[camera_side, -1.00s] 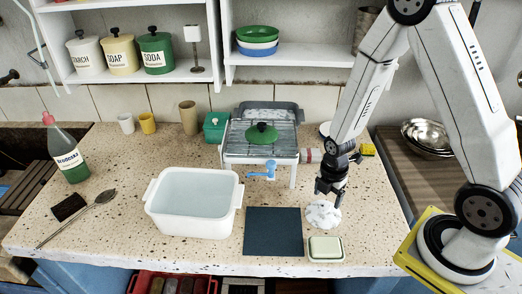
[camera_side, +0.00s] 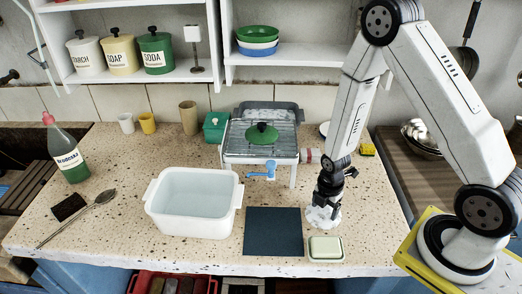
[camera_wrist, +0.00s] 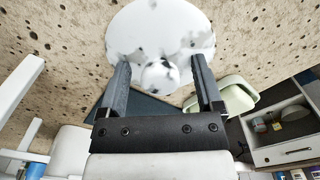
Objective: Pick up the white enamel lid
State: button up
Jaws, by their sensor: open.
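The white enamel lid (camera_side: 323,222) lies on the speckled stone counter, right of the dark blue mat. It is round and white with dark chips, and its knob points up. In the wrist view the lid (camera_wrist: 160,28) fills the top middle. My gripper (camera_side: 325,204) points down just over the lid and hides part of it in the side view. In the wrist view my gripper (camera_wrist: 160,72) is open, with one finger on each side of the knob. Whether the fingers touch the knob cannot be told.
A pale green soap dish (camera_side: 326,248) sits close in front of the lid. The dark blue mat (camera_side: 273,232) lies to the left, then a white basin (camera_side: 193,212) of water. Behind stands a rack with a green lid (camera_side: 262,134) on it and a blue crank (camera_side: 262,171).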

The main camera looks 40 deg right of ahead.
dwell(0.4)
grip_shut()
jog(key=shift+r, duration=0.15)
jog(key=shift+r, duration=4.85)
jog(key=shift+r, duration=0.1)
